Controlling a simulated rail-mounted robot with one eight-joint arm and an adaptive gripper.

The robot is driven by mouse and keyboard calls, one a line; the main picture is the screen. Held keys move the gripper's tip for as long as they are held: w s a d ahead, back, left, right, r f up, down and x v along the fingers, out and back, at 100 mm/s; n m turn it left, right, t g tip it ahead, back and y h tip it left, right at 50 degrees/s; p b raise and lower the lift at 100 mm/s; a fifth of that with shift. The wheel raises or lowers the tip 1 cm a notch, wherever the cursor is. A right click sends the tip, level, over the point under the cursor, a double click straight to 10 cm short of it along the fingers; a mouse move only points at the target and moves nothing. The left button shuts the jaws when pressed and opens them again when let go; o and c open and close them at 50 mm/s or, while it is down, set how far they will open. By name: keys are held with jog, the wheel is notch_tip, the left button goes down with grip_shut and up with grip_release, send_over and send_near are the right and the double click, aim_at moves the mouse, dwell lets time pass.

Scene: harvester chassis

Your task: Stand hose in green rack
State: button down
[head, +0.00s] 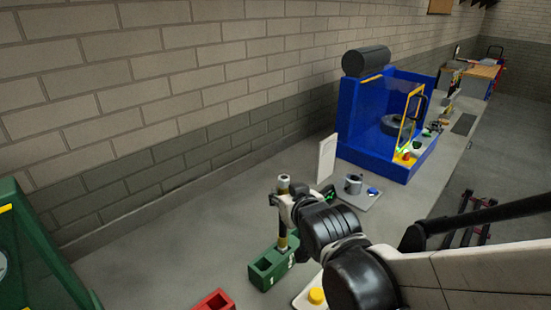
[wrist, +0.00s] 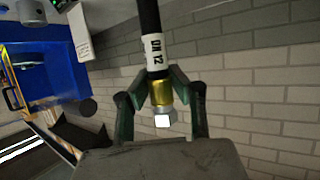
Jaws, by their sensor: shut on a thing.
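The hose (head: 283,185) is a short dark hose with metal end fittings, standing about upright in my gripper (head: 282,199). In the wrist view the hose (wrist: 149,18) is black with a white "DN 12" label, a brass sleeve and a silver tip. My gripper (wrist: 158,86) is shut on it around the brass sleeve. The green rack (head: 265,272) is a block with square openings on the bench. The hose's lower brass end is at the rack's rear right opening; I cannot tell how deep it sits.
A red block (head: 214,302) lies in front of the green rack, and a pale base with a yellow button (head: 316,296) is to its right. A blue machine (head: 375,145) and a grey mug-like part (head: 353,184) stand farther back. The bench left of the rack is clear.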

jog(key=shift+f+b, duration=2.3)
jog(key=shift+f, duration=0.45)
jog(key=c, duration=1.5)
grip_release()
jog(key=shift+s+r, duration=0.1)
jog(key=shift+v, duration=5.9)
jog(key=shift+x, duration=4.7)
